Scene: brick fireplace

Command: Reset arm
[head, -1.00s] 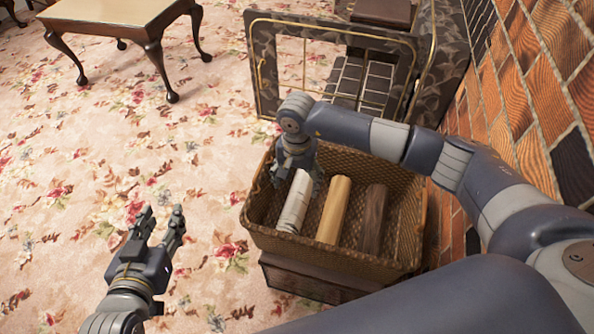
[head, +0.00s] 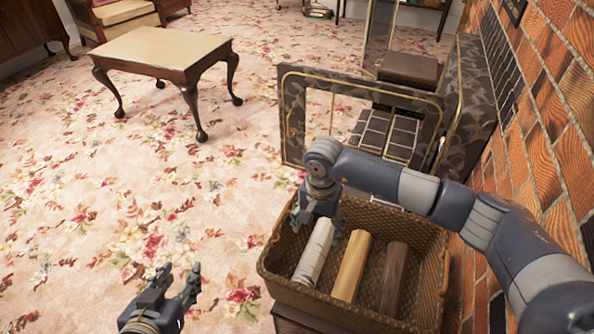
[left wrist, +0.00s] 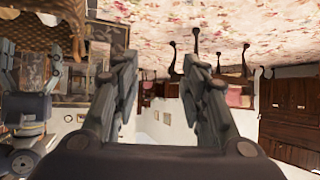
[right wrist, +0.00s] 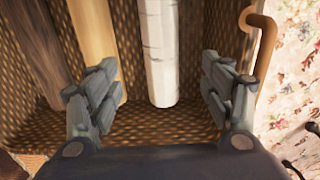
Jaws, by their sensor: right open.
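A wicker basket (head: 345,308) holds three logs side by side. They are a white birch log (head: 314,252), a pale tan log (head: 351,266) and a dark brown log (head: 394,277). My right gripper (head: 318,222) is open, pointing down at the basket's far left part, by the end of the white log. In the right wrist view, the white log (right wrist: 160,50) shows between its spread fingers, with nothing gripped. My left gripper (head: 176,284) is open and empty over the carpet, left of the basket. Its spread fingers (left wrist: 158,75) show in the left wrist view.
A fireplace screen (head: 300,120) stands behind the basket, and a brick wall (head: 550,110) runs along the right. A wooden table (head: 165,52) stands at the back left. The floral carpet (head: 90,220) between is clear.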

